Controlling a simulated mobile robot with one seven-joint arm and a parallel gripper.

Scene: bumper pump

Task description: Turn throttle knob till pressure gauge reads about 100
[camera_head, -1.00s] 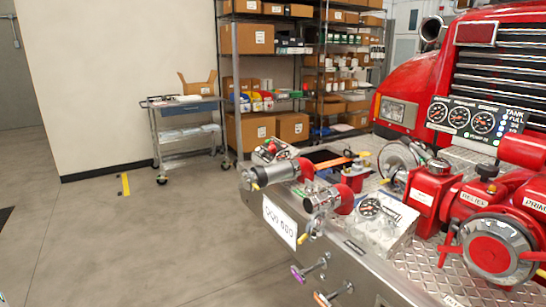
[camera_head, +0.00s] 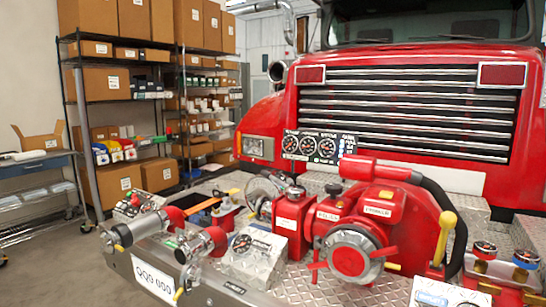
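A red fire truck's bumper pump (camera_head: 352,256) stands on the silver tread-plate bumper. Behind it is a dark panel (camera_head: 320,146) with three round gauges and a green light; the needle readings are too small to tell. Another small gauge (camera_head: 242,243) sits on a silver box at the pump's left. I cannot tell which control is the throttle knob. My gripper is not in view.
Metal shelves (camera_head: 130,92) with cardboard boxes stand at the back left, beside a grey cart (camera_head: 40,165). Red-capped hose fittings (camera_head: 205,243) stick out over the bumper's left end. Open floor (camera_head: 65,270) lies at the front left.

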